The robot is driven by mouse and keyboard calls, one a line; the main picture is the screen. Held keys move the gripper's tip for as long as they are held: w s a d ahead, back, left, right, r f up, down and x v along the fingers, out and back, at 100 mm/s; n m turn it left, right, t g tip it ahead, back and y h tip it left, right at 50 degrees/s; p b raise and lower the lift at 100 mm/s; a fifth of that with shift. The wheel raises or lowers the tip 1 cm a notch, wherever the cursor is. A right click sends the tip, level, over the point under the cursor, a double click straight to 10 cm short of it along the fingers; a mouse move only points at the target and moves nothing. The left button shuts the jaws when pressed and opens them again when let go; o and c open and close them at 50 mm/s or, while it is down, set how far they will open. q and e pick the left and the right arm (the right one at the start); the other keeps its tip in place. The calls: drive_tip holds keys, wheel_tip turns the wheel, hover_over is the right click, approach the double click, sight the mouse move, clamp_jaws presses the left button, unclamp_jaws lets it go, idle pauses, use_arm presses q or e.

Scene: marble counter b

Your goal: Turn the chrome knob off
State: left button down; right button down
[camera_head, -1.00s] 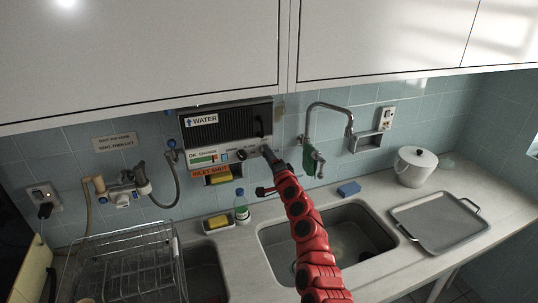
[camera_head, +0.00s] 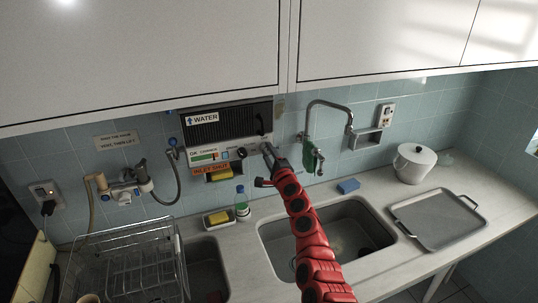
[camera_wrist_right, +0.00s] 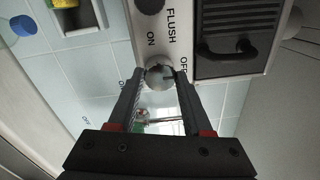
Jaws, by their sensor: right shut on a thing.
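The chrome knob (camera_wrist_right: 159,75) shows in the right wrist view as a round, shiny knob on the front of the water unit, between the printed words ON and OFF under FLUSH. My right gripper (camera_wrist_right: 160,84) has its two fingers on either side of the knob, shut on it. In the head view my right gripper (camera_head: 266,149) reaches the lower right of the water unit (camera_head: 216,131) and hides the knob there. My left gripper does not show.
A tap (camera_head: 334,108) with a green cloth (camera_head: 310,156) hangs to the right of the unit. Below are a sink (camera_head: 345,240), a dish rack (camera_head: 125,265), a bottle (camera_head: 241,202) and a blue sponge (camera_head: 348,186). A tray (camera_head: 438,218) and a white pot (camera_head: 415,163) stand at right.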

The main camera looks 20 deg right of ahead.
drive_tip(key=shift+c, duration=1.6)
unclamp_jaws()
drive_tip(key=shift+s, duration=0.1)
drive_tip(key=shift+s+p, duration=0.35)
drive_tip(key=shift+s, duration=0.3)
drive_tip(key=s+b, duration=0.3)
drive_tip(key=s, duration=1.3)
drive_tip(key=shift+d+f, duration=0.25)
drive_tip(key=shift+f, duration=0.05)
